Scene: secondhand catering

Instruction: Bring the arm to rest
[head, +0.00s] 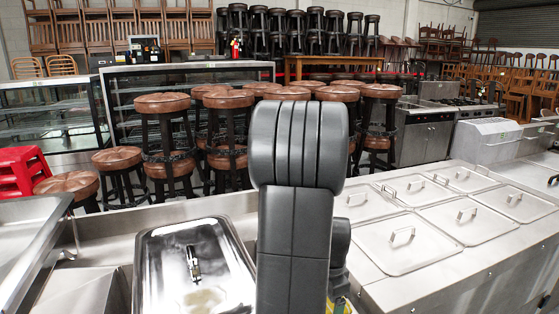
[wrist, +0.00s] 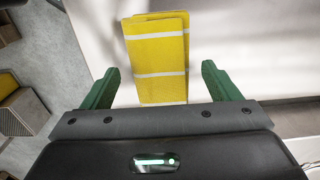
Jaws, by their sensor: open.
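My arm (head: 292,200) stands upright in the middle of the head view, its dark grey links folded up close to the camera. A folded yellow cloth with white stripes (wrist: 158,85) shows between the fingers, with space on both sides. The cloth lies over a pale surface (wrist: 240,40); its distance from the fingers is unclear. A bit of yellow (head: 341,306) shows beside my arm at the bottom of the head view.
A steel counter holds a lidded metal pan (head: 190,265) to the left of my arm. Several handled steel lids (head: 400,245) cover the counter on the right. Brown-topped stools (head: 162,103) and a glass display case (head: 50,115) stand behind. A red stool (head: 20,170) is far left.

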